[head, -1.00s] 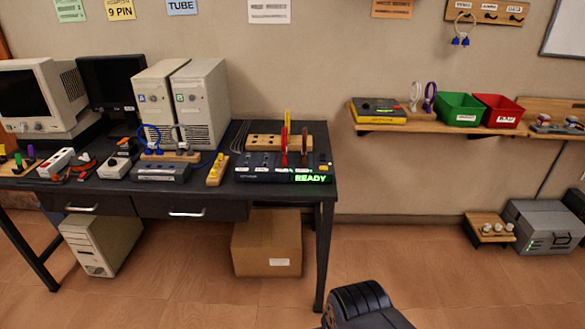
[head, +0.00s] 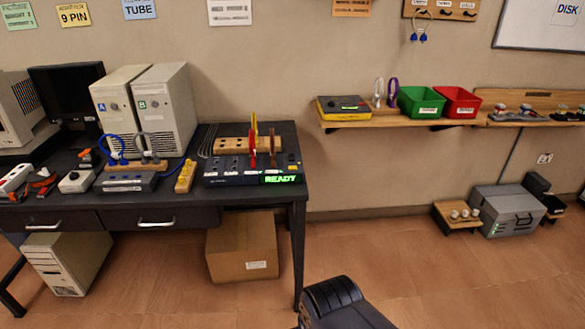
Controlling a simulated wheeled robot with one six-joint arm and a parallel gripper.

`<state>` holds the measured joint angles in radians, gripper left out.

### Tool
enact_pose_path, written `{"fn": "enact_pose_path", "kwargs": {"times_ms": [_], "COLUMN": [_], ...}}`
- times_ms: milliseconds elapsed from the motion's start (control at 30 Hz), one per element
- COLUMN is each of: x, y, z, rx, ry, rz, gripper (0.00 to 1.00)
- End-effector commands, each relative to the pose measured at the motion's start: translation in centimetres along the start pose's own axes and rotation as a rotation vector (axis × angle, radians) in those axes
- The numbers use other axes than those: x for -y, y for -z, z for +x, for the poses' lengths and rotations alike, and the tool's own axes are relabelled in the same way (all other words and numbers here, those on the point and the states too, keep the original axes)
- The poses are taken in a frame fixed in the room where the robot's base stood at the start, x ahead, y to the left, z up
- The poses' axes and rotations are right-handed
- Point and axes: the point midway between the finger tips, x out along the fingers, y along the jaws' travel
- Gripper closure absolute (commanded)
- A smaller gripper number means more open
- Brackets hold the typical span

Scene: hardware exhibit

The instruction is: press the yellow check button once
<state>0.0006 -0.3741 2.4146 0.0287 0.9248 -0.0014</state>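A dark control unit (head: 222,180) with a lit green READY display (head: 281,179) sits at the right end of the black desk (head: 150,201). Red, yellow and brown upright pieces stand at it. A small yellow block (head: 185,177) with dark marks stands just left of the unit. A yellow and black device (head: 343,108) lies at the left end of the wall shelf. My gripper is not in view; only a black part of my own body shows at the bottom.
Two beige computer towers (head: 164,112) stand on the desk. A cardboard box (head: 242,249) is under it. The shelf holds a green bin (head: 421,102) and a red bin (head: 460,102). A grey case (head: 507,211) is on the floor at right.

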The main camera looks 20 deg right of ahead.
Motion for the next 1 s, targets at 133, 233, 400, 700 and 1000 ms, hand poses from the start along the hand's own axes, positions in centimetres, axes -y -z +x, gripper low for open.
{"fn": "enact_pose_path", "kwargs": {"times_ms": [133, 233, 400, 700, 1000], "x": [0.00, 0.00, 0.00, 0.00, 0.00], "y": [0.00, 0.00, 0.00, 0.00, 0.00], "z": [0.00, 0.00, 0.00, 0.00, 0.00], "rx": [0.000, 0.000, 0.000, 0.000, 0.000], "ry": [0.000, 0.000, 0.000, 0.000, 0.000], "rz": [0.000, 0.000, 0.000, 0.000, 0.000], "gripper": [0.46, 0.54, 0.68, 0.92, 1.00]}}
